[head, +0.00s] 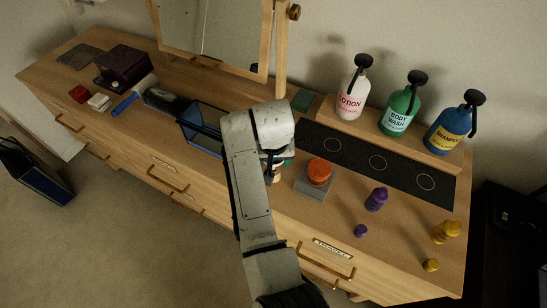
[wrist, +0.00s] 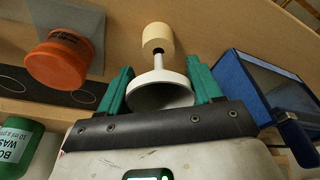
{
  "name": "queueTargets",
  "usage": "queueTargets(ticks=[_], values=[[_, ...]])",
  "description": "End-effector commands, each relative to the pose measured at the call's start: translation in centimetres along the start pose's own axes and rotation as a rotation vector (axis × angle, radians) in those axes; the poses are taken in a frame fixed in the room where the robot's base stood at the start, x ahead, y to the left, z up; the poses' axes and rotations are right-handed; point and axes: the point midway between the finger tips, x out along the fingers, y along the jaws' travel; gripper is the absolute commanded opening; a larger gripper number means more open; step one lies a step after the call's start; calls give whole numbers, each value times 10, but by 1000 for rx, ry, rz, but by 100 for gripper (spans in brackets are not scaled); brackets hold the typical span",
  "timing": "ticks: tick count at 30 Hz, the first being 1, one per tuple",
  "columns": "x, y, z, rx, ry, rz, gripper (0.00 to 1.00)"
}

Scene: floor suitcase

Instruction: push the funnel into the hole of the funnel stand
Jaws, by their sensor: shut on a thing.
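In the wrist view my gripper (wrist: 159,68) has its green fingers on either side of a white funnel (wrist: 160,92) and is shut on it. The funnel's wide mouth faces the wrist camera and its thin stem points away. The stem's tip is at or close to a dark hole in a cream cylinder (wrist: 156,36), which looks like the funnel stand. I cannot tell whether the tip is inside the hole. In the head view my arm hides most of the gripper, the funnel and the cylinder.
An orange jar (head: 319,171) on a grey block (head: 311,188) stands close to the right of my gripper. A blue-edged box (head: 203,130) is to its left. Purple (head: 376,199) and yellow (head: 445,231) bottles stand further right. Pump bottles (head: 399,105) line the back. A mirror (head: 215,35) rises behind.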

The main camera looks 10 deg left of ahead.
Motion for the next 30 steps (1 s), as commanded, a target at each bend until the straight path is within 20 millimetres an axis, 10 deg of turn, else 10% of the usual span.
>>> queueTargets(ticks=[30], values=[[7,0,2,1,0,0,37]])
